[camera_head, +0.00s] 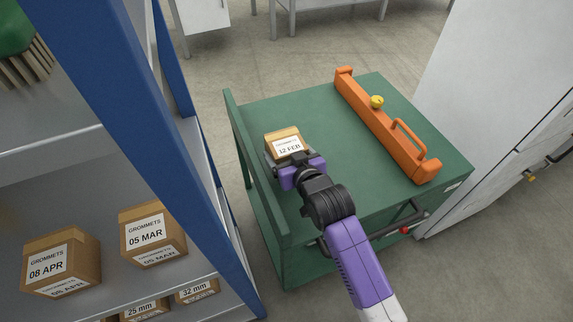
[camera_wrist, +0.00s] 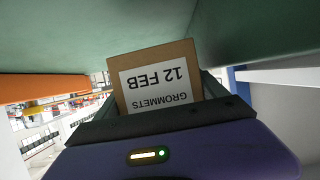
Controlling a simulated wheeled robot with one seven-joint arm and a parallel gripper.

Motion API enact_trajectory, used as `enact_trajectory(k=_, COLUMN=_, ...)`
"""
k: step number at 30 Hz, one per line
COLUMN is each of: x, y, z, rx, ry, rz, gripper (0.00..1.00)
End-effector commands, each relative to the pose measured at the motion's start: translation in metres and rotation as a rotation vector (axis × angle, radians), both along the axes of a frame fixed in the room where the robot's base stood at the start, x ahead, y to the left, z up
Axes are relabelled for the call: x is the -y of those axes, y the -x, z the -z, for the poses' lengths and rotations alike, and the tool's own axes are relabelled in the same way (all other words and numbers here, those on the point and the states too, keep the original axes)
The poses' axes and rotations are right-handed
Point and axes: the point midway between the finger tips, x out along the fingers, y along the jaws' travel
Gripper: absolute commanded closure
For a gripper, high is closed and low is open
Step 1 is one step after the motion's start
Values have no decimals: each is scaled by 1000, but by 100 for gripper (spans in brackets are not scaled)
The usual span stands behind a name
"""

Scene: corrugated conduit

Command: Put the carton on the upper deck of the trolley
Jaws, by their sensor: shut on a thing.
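The carton (camera_head: 283,139) is a small brown box with a white label reading GROMMETS 12 FEB. My gripper (camera_head: 290,160) is shut on it, over the left part of the green upper deck (camera_head: 343,200) of the trolley. In the wrist view the carton (camera_wrist: 155,75) sits between the fingers, its label upside down in the picture. The green trolley surface (camera_wrist: 80,35) shows close by there. I cannot tell whether the carton's underside touches the deck.
A raised green panel (camera_head: 255,170) edges the deck's left. A blue-framed shelf (camera_head: 110,90) holds cartons, among them 08 APR (camera_head: 60,262) and 05 MAR (camera_head: 153,234). A white cabinet (camera_head: 490,90) stands right.

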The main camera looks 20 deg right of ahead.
Motion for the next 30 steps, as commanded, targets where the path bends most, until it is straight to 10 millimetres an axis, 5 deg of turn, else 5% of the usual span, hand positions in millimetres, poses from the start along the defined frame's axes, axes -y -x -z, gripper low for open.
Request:
enact_trajectory(k=13, x=0, y=-1, z=48, rx=1, ry=0, rz=0, gripper=67)
enact_trajectory(k=26, x=0, y=-1, z=55, rx=2, ry=0, rz=0, gripper=67)
enact_trajectory(k=27, x=0, y=0, z=56, rx=1, ry=0, rz=0, gripper=16)
enact_trajectory(k=30, x=0, y=0, z=55, rx=1, ry=0, rz=0, gripper=9)
